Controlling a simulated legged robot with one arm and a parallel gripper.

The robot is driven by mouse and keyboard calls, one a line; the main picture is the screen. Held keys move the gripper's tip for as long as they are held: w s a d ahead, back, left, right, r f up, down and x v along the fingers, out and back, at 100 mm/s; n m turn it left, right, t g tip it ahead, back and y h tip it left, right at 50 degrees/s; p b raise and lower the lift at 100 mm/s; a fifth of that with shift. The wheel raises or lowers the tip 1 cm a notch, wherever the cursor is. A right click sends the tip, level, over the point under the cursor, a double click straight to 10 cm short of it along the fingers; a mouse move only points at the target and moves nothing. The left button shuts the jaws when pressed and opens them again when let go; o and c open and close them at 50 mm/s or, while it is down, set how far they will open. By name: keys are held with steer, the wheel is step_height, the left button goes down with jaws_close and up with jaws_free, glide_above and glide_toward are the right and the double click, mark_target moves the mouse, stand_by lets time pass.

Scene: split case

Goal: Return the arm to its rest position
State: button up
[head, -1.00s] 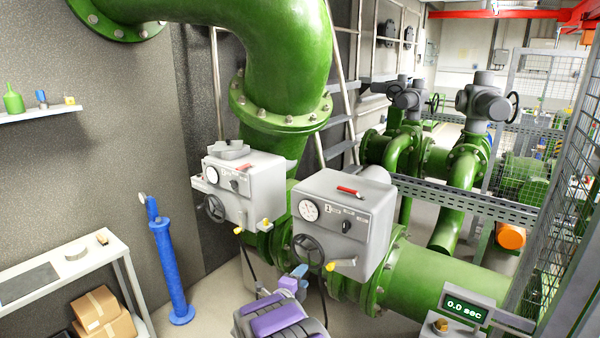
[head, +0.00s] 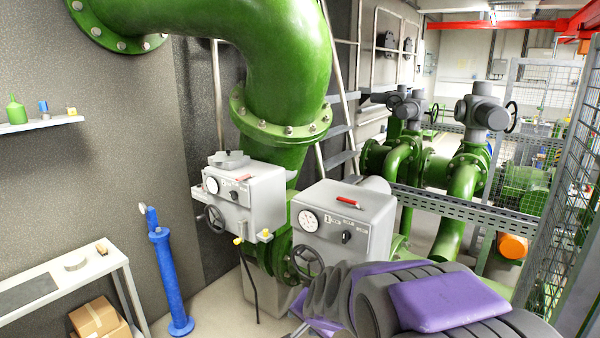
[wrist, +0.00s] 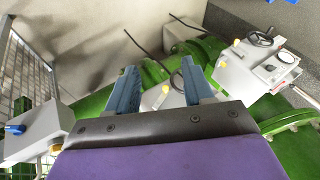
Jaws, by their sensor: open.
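My arm, grey with purple covers, fills the lower right of the head view, in front of the green horizontal pipe. My gripper (wrist: 159,65) shows in the wrist view with two blue-grey fingers spread apart and nothing between them. In the head view I cannot make out the fingers. The nearer grey valve control box (head: 342,225), with a gauge, red handle and handwheel, stands just behind and left of the arm. In the wrist view a control box (wrist: 172,97) shows beyond and between the fingers, apparently not gripped.
A second control box (head: 238,195) stands to the left. A blue post (head: 170,280) rises from the floor beside a white table (head: 60,280). A wire mesh fence (head: 570,190) runs along the right. In the wrist view a box with a blue knob (wrist: 35,130) sits at the left.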

steer(key=s+d+n+g+h, duration=0.1)
steer(key=s+d, duration=0.3)
steer(key=s, duration=0.8)
steer(key=s+d+n+g+h, duration=0.1)
steer(key=s+d+n+g, duration=0.2)
steer(key=s, duration=0.9)
steer(key=s+d+n+g, duration=0.2)
steer(key=s+d+g, duration=0.2)
steer(key=s, duration=0.8)
steer(key=shift+d+r+n+h, duration=0.3)
steer(key=shift+d+h, duration=0.1)
steer(key=shift+d, duration=0.6)
